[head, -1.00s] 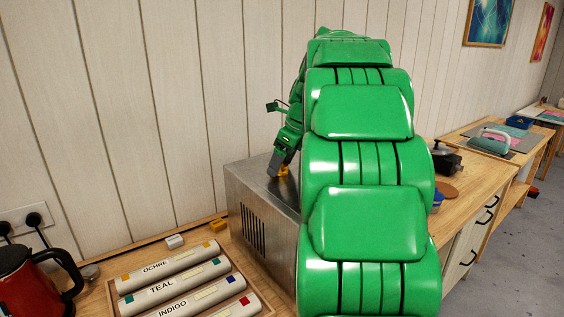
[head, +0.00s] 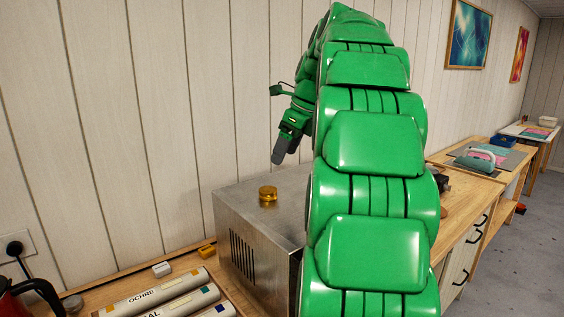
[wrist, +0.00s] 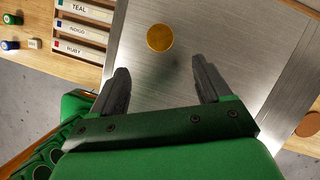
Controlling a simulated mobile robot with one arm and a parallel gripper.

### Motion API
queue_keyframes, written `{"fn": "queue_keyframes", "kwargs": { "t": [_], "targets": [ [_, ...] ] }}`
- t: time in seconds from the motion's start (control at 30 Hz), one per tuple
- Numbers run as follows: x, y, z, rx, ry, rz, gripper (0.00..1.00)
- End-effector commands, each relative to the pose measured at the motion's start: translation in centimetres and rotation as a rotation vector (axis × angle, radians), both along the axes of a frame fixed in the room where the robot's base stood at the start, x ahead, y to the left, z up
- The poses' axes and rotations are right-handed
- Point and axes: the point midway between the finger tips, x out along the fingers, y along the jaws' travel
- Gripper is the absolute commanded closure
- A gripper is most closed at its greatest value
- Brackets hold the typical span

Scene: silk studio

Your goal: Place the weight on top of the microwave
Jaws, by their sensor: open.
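The weight (head: 268,194) is a small golden brass cylinder with a knob. It stands upright on the bare steel top of the microwave (head: 236,205), toward the left part of that top. In the wrist view the weight (wrist: 160,38) shows as a gold disc on the brushed steel top (wrist: 240,50), beyond my fingertips. My gripper (head: 278,160) is raised above the microwave, clear of the weight. In the wrist view its two dark fingers (wrist: 163,85) are spread with nothing between them. My green arm hides the right part of the microwave.
A wooden tray of labelled rolls (head: 150,298) lies left of the microwave, with a white block (head: 162,269) and a yellow block (head: 207,251) behind it. A red kettle (head: 22,300) stands far left.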

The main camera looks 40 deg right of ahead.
Motion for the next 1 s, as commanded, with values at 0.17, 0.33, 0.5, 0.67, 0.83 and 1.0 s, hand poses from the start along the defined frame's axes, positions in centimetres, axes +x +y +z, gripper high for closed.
{"fn": "queue_keyframes", "kwargs": {
  "t": [0.17, 0.33, 0.5, 0.67, 0.83, 1.0],
  "targets": [
    [-0.1, -0.1, 0.3, -0.001, 0.0, 0.0, 0.23],
    [-0.1, 0.4, 0.1, -0.005, 0.001, 0.017, 0.23],
    [-0.3, 3.2, -0.8, -0.035, 0.007, 0.141, 0.23],
    [-1.1, 7.8, -2.5, -0.092, 0.01, 0.36, 0.23],
    [-3.1, 13.4, -5.1, -0.151, 0.017, 0.645, 0.23],
    [-6.0, 18.5, -7.9, -0.212, 0.017, 0.952, 0.23]
  ]
}}
